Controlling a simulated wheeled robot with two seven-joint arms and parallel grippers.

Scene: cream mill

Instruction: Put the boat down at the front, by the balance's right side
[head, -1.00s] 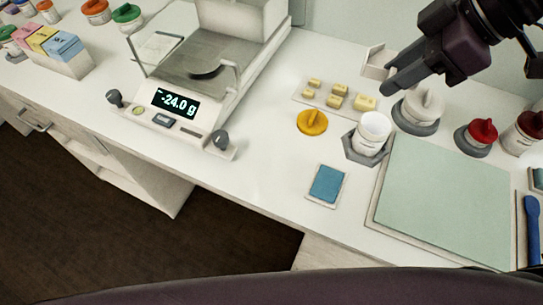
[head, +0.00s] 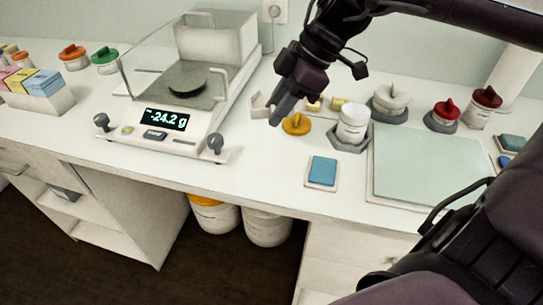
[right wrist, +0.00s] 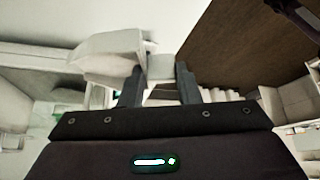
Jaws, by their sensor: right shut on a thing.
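The boat is a small white open dish (head: 259,104), seen small at the tip of my right gripper (head: 277,108). In the right wrist view the boat (right wrist: 108,52) shows larger, pinched by its edge between the fingertips (right wrist: 160,72). It hangs in the air beside the balance's right side, apart from the balance as far as I can tell. The balance (head: 196,130) stands on the left of the counter with its glass shield and dark round pan. Its display (head: 167,119) reads -24.2 g. My left gripper is not in view.
A yellow lid (head: 297,124) lies just right of the gripper. The counter (head: 258,165) is bare between the balance's front right foot (head: 215,142) and the blue pad.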

